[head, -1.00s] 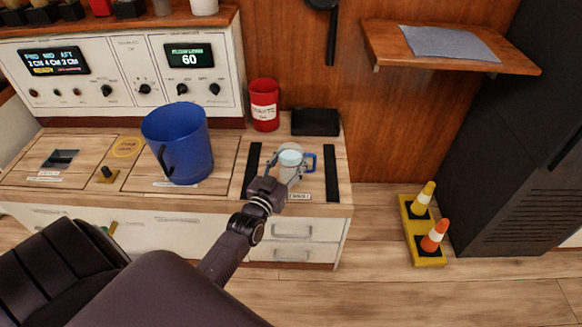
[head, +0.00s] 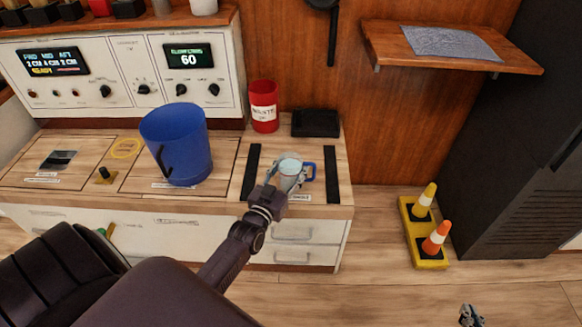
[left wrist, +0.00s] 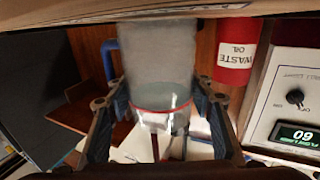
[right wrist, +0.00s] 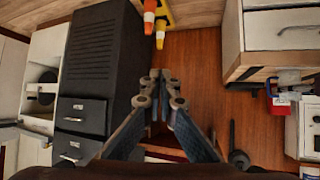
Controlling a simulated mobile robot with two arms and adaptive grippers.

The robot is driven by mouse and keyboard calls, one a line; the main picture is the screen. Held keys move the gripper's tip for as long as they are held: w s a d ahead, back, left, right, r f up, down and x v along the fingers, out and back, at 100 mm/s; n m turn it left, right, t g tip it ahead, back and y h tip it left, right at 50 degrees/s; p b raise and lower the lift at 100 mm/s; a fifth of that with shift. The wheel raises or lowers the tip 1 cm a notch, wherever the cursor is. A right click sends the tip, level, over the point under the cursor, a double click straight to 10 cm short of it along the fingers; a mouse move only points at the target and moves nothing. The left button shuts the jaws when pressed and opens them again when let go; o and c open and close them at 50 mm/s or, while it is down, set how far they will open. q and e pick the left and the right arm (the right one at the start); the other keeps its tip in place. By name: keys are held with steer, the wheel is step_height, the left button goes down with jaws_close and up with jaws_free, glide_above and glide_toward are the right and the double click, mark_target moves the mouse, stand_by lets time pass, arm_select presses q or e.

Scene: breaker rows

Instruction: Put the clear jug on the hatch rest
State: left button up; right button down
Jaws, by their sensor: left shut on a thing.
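The clear jug (head: 289,172) has a blue handle on its right side in the head view. My left gripper (head: 280,187) is shut around its body from the near side. The jug is upright over the counter's right end, between two black strips (head: 251,172). I cannot tell whether its base touches the counter. The left wrist view shows the jug (left wrist: 160,70) upside down in the picture, between the fingers, with a red line around it. A small label lies by the strips, too small to read. My right gripper (right wrist: 160,80) is empty, its fingertips together.
A blue bucket (head: 180,150) stands left of the jug on the counter. A red waste oil can (head: 263,110) and a black box (head: 316,123) are behind it. A wall shelf with a grey cloth (head: 448,42) is at upper right. Cones (head: 435,238) stand on the floor.

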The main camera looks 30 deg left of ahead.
steer(key=shift+w+a+r, duration=0.1)
steer(key=shift+w+r, duration=0.1)
steer(key=shift+w, duration=0.05)
arm_select(q)
steer(key=o, duration=1.5)
steer(key=shift+f, duration=0.1)
steer(key=shift+c, duration=0.2)
arm_select(e)
steer(key=shift+a+r+t, duration=0.1)
steer(key=shift+r+t, duration=0.05)
steer(key=shift+t, duration=0.15)
